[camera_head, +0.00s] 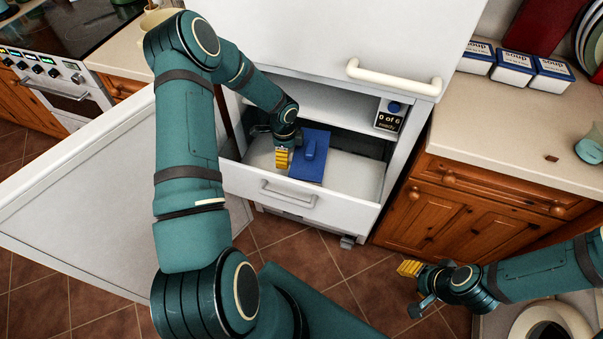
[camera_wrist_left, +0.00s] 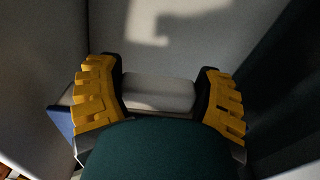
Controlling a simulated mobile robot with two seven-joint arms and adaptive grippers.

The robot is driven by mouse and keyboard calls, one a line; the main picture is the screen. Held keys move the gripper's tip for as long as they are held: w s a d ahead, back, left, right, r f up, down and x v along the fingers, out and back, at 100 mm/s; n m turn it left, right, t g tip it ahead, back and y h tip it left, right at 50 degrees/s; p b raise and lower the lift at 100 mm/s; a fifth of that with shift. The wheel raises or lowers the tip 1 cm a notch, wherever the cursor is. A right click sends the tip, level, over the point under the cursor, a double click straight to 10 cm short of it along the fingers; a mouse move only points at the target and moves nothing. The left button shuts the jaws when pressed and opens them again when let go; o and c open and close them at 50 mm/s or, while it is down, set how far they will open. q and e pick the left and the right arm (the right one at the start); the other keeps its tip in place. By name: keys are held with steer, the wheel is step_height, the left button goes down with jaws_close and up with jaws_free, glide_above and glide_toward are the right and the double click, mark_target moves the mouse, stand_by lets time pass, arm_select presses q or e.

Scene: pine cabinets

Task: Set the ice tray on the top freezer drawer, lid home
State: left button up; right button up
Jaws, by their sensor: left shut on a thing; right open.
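The ice tray (camera_head: 309,160) sits in the open top freezer drawer. Its flat blue lid with a raised grip shows from above, slightly tilted in the head view. My left gripper (camera_head: 283,158) is low inside the drawer at the tray's left side. In the left wrist view, its yellow fingers (camera_wrist_left: 160,95) stand apart around a pale block, which I take for part of the tray. A blue corner shows beyond the left finger. Whether the lid is fully seated cannot be told. My right gripper (camera_head: 412,285) is open and empty over the floor at right.
The drawer front (camera_head: 290,197) with its handle is pulled out below the freezer compartment. The open freezer door (camera_head: 80,210) fills the left.

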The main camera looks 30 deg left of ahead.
mark_target(284, 174)
arm_select(q)
steer(key=shift+m, duration=0.9)
steer(key=f, duration=0.3)
steer(key=a+f+b, duration=0.1)
steer(key=f, duration=0.2)
steer(key=f+b, duration=0.1)
steer(key=f, duration=0.3)
steer(key=shift+a+f, duration=0.1)
steer(key=shift+a, duration=0.2)
arm_select(e)
steer(key=shift+a+f+n, duration=0.2)
steer(key=shift+f+n, duration=0.1)
steer(key=shift+f, duration=0.95)
arm_select(q)
steer(key=o, duration=1.2)
steer(key=shift+o, duration=0.2)
arm_select(e)
steer(key=shift+w+f, duration=0.1)
